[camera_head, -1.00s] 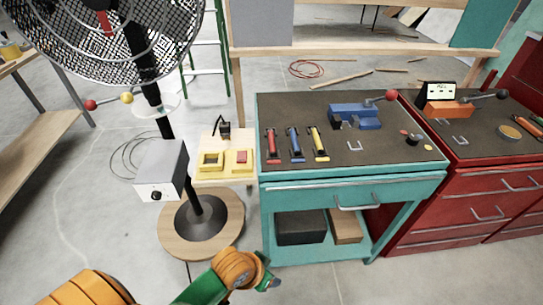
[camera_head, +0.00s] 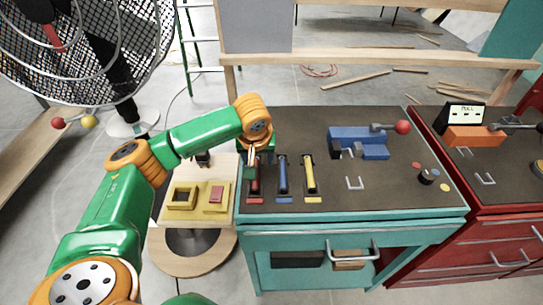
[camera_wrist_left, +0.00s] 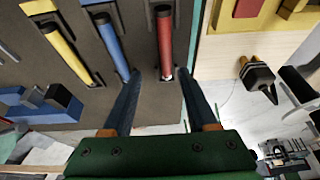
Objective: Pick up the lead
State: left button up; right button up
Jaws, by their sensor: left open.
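Three slim colored pieces with black ends lie side by side on the dark top of the teal cart: a red one (camera_head: 255,183), a blue one (camera_head: 283,178) and a yellow one (camera_head: 309,178). I cannot tell which is called the lead. My left gripper (camera_head: 252,160) is open and empty above the far end of the red piece. In the left wrist view, the red piece (camera_wrist_left: 165,42) lies beyond and between the open fingertips (camera_wrist_left: 158,73); the blue piece (camera_wrist_left: 111,40) is beside the left finger. My right gripper is not in view.
A wooden board with yellow blocks (camera_head: 182,198) and a black plug-like piece (camera_wrist_left: 258,75) adjoins the cart. A blue vise-like block with a red-knobbed lever (camera_head: 402,127) stands on the cart. A red cabinet (camera_head: 503,231) is at right, a fan (camera_head: 95,45) at left.

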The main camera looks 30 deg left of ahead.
pick_arm(q)
jog(key=shift+w+a+f, duration=0.2)
jog(key=shift+w+f, duration=0.05)
jog(key=shift+f, duration=0.15)
jog(key=s+f, duration=0.1)
jog(key=s+f+p, duration=0.1)
jog(key=shift+a+f, duration=0.3)
jog(key=shift+w+a+f, duration=0.2)
jog(key=shift+w+f, duration=0.4)
jog(key=shift+f, duration=0.2)
jog(key=shift+w+f, duration=0.15)
jog(key=shift+w, duration=0.15)
jog(key=shift+c, duration=0.7)
jog(key=shift+s+r, duration=0.2)
jog(key=shift+s, duration=0.05)
grip_shut()
jog(key=shift+w+f, duration=0.1)
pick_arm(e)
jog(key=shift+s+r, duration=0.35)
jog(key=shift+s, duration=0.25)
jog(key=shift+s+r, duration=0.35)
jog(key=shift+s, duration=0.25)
